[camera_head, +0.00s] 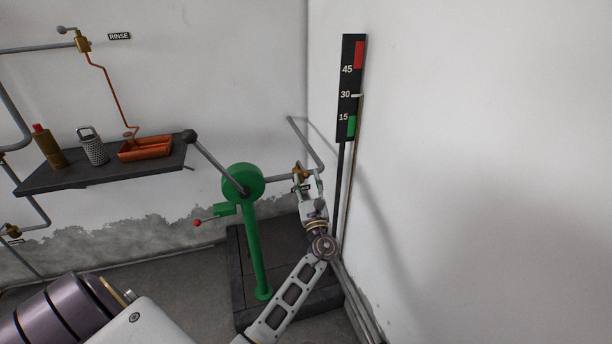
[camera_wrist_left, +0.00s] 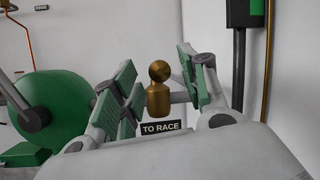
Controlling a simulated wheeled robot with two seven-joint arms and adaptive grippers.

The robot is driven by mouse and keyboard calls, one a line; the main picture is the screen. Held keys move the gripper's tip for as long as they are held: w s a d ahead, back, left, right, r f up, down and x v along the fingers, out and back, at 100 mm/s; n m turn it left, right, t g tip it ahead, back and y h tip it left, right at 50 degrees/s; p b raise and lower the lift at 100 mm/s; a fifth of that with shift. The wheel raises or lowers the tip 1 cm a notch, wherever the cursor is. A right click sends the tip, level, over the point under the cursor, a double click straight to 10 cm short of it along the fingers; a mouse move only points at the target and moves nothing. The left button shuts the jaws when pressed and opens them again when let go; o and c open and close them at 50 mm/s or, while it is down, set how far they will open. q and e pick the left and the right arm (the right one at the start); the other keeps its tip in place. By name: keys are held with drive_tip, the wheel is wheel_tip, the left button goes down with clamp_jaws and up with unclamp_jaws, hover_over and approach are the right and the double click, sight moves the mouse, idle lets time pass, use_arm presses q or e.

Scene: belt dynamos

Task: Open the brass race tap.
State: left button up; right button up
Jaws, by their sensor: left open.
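The brass race tap (camera_head: 298,170) sits on a grey pipe near the room corner, behind the green wheel stand. In the left wrist view the tap (camera_wrist_left: 158,98) shows as a brass body with a round knob on top, above a black "TO RACE" label (camera_wrist_left: 160,127). My left gripper (camera_head: 308,184) is right at the tap and partly hides it in the head view. Its green-padded fingers (camera_wrist_left: 160,85) are open, one on each side of the tap in the picture. I see no clear contact. My right gripper is not in view.
The green crank wheel (camera_head: 243,183) stands on a dark plinth (camera_head: 238,275), left of my gripper. A black gauge board (camera_head: 351,88) and upright pipes are close on the right. A shelf (camera_head: 60,180) holds a bottle, a grater-like can and an orange tray.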

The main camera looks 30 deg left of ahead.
sight(302, 168)
use_arm(q)
drive_tip(key=shift+x, duration=1.35)
clamp_jaws()
